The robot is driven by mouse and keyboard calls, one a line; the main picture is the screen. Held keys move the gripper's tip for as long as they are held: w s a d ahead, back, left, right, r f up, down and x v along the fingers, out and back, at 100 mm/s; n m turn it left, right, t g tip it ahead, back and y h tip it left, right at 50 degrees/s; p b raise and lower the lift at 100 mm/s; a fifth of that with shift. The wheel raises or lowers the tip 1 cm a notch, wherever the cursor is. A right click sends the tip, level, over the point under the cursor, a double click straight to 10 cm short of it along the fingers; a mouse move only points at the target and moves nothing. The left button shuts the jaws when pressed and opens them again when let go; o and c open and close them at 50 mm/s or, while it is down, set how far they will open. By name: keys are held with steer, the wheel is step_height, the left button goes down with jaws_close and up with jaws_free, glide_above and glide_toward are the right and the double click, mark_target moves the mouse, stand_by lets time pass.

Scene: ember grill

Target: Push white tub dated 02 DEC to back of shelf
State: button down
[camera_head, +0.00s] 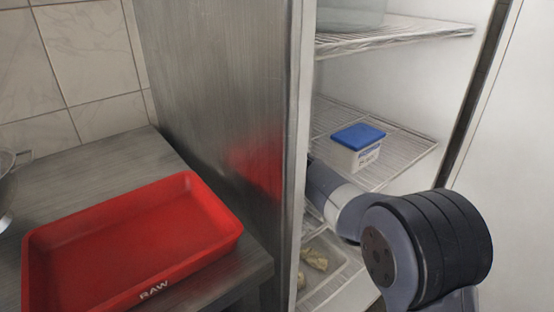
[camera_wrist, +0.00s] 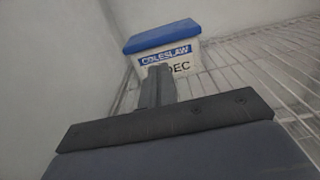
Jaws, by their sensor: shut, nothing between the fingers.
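The white tub (camera_head: 352,155) with a blue lid stands upright on the middle wire shelf (camera_head: 408,150) inside the open fridge. In the wrist view the tub (camera_wrist: 190,61) shows a blue "COLESLAW" label with "DEC" below it; the day number is hidden behind my gripper. My gripper (camera_wrist: 158,72) is shut and empty, its tips in front of the tub's labelled face. I cannot tell whether they touch it. In the head view my gripper is hidden behind the fridge's side wall and my arm.
A clear container (camera_head: 350,14) sits on the upper wire shelf (camera_head: 420,33). A tray (camera_head: 336,262) with pale food is below. A red RAW tray (camera_head: 205,262) rests on the counter at left. Fridge walls stand close to the tub in the wrist view; bare shelf lies to its right.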

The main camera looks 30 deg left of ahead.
steer(key=v, duration=0.8)
steer(key=shift+w+f, duration=0.2)
steer(key=shift+f, duration=0.05)
